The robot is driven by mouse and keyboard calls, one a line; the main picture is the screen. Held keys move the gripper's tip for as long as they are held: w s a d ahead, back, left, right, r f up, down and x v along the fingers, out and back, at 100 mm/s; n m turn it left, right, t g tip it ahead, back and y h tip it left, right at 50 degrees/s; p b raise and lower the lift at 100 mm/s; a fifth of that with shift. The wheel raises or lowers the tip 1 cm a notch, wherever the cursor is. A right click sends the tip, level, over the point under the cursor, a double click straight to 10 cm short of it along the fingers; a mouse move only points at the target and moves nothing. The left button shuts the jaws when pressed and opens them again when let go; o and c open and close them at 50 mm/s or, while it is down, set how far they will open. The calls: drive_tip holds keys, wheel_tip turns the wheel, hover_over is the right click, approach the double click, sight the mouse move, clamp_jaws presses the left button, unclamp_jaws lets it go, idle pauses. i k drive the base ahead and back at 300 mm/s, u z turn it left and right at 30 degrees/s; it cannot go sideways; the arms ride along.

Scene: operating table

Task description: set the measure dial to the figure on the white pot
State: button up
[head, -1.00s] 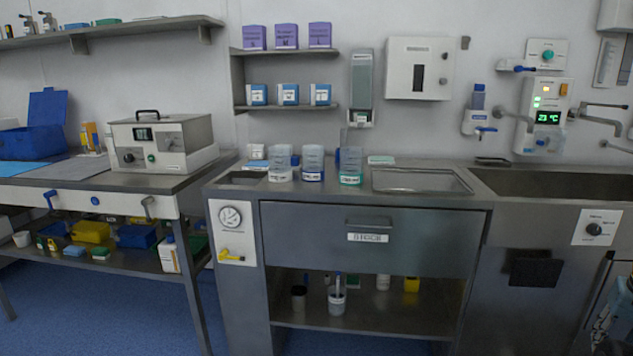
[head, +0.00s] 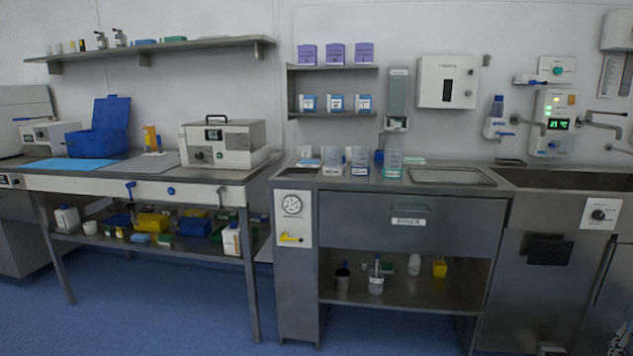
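Which dial is the measure dial is not clear. A round knob (head: 598,214) on a white plate sits on the sink cabinet front at the right, its marks too small to read. A round white gauge (head: 292,205) sits on a panel at the left end of the drawer cabinet. A small white pot (head: 91,227) stands on the left bench's lower shelf. Another pale pot (head: 376,285) with something upright in it stands on the shelf under the drawer. I can read no figure on either pot.
The drawer (head: 400,221) is shut. A yellow handle (head: 290,238) sits below the gauge. Clear tubs (head: 333,160) stand on the worktop. A metal-cased device (head: 222,143) stands on the left bench. A wall unit (head: 550,122) has a green display. The blue floor (head: 150,300) in front is clear.

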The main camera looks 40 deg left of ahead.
sight(599, 215)
drive_tip(key=z, duration=0.15)
drive_tip(key=k, duration=0.2)
drive_tip(key=u, duration=0.9)
drive_tip(key=i, duration=0.95)
drive_tip(key=u, duration=0.9)
drive_tip(key=i, duration=0.7)
drive_tip(key=z, duration=2.75)
